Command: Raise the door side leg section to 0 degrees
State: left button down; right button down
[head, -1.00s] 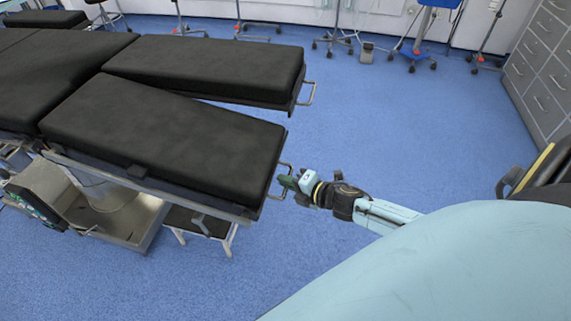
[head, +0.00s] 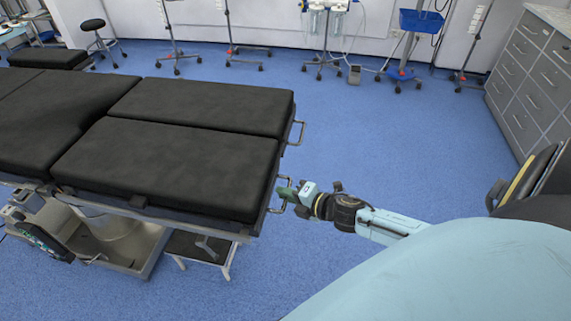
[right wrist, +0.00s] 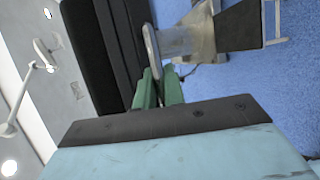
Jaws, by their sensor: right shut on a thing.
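The operating table has two black padded leg sections side by side. The near leg section (head: 170,165) has a metal end handle (head: 280,198), and my right gripper (head: 286,194) is shut on that handle. The far leg section (head: 205,109) has its own free handle (head: 298,132). The two pads lie closely alongside each other and look about level, with only a narrow seam between them. In the right wrist view, the green fingers of my right gripper (right wrist: 160,88) are at the metal handle (right wrist: 152,48) beside the black pad. My left gripper is not in view.
A step stool (head: 203,248) stands under the near section, beside the table's metal base (head: 100,240). Grey drawer cabinets (head: 527,80) stand at the right. Wheeled stands line the back wall. The blue floor beyond the table end is clear.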

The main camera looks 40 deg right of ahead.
jog(key=shift+w+r, duration=0.15)
jog(key=shift+r, duration=0.25)
jog(key=c, duration=1.8)
grip_release()
jog(key=shift+f, duration=0.15)
jog(key=shift+o, duration=0.2)
jog(key=p+v, duration=0.1)
jog(key=v, duration=1.2)
jog(key=shift+s, duration=0.25)
